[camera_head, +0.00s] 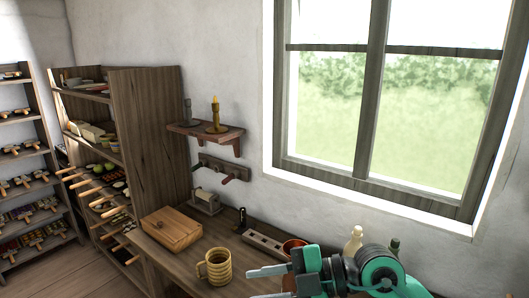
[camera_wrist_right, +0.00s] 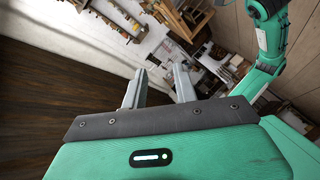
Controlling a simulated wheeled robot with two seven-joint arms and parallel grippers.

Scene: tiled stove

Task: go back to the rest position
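My right gripper (camera_head: 252,284) comes in at the bottom right of the head view, with its two grey fingers pointing left and spread apart. It is in front of the workbench, near the yellow-brown mug. In the right wrist view the fingers of this gripper (camera_wrist_right: 159,70) are apart, with nothing held between them. My left gripper is not seen in the head view. A green arm link of mine shows at the upper right of the wrist view, but no left fingers can be made out.
The wooden bench (camera_head: 160,258) holds a mug (camera_head: 217,266), a wooden box (camera_head: 172,228), a small grinder-like device (camera_head: 205,201) and a bowl (camera_head: 294,246). A wall shelf (camera_head: 206,131) holds candlesticks. Tall shelves (camera_head: 147,135) stand at left. A window (camera_head: 385,100) is at right.

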